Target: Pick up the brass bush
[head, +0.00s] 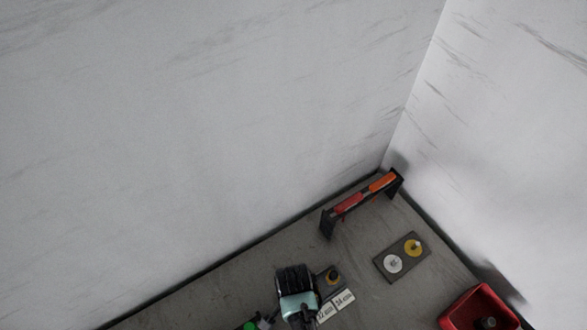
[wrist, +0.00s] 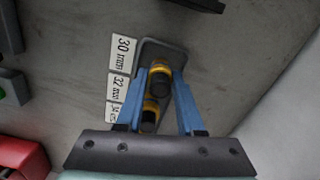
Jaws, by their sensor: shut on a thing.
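My gripper (wrist: 167,74) has two blue fingers and points down at a dark holder (wrist: 172,48). It is shut on a round brass-yellow and black piece, which looks like the brass bush (wrist: 160,80), at the fingertips. The fingers hide its sides. A second yellow and black piece (wrist: 150,115) shows between the fingers, lower in the wrist view. In the head view my gripper (head: 308,312) is at the bottom, mostly hidden by its own body. The holder (head: 326,287) there carries a yellow and black round piece (head: 333,275).
Size labels (wrist: 122,55) line the holder's left side in the wrist view. A dark plate (head: 386,274) with a white disc and a yellow piece lies to the right. A rack (head: 327,225) with red and orange tools stands behind. A red bin (head: 455,306) is at lower right. Walls close the back.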

